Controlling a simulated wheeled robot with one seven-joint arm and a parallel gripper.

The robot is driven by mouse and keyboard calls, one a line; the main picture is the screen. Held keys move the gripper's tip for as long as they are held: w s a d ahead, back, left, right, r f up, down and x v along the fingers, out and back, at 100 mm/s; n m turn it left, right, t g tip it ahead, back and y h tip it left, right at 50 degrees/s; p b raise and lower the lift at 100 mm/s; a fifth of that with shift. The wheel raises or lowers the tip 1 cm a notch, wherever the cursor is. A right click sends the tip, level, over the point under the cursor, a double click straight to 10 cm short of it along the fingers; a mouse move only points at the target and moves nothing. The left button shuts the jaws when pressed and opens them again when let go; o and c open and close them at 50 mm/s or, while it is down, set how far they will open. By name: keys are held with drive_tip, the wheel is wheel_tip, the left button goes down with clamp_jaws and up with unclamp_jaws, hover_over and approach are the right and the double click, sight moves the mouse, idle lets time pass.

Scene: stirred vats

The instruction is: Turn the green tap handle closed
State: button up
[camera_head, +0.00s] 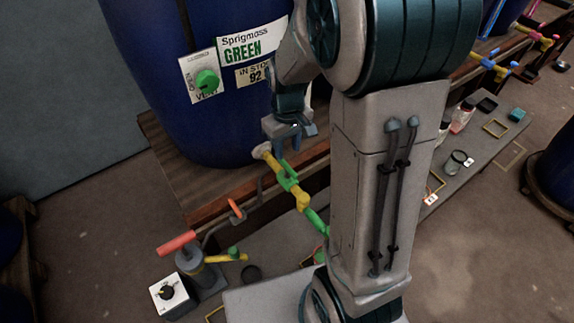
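The green tap handle (287,176) sits on a yellow tap pipe (266,154) that juts from the front of the dark blue vat (160,70), over the edge of its wooden stand. The pipe bends at a yellow elbow (302,200), with a green length (316,220) below it that runs behind my arm. My gripper (287,146) points down just above the pipe and a little behind the handle. It appears apart from the handle. Its fingers are small and dark, so the gap between them is unclear.
A red-handled pump (187,258) and a white box with a black knob (170,294) stand front left. Jars and small items lie on a grey board (475,175) at right.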

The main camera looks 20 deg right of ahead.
sight(287, 165)
wheel_tip(287, 165, down, 8)
drive_tip(key=shift+f, duration=0.2)
clamp_jaws()
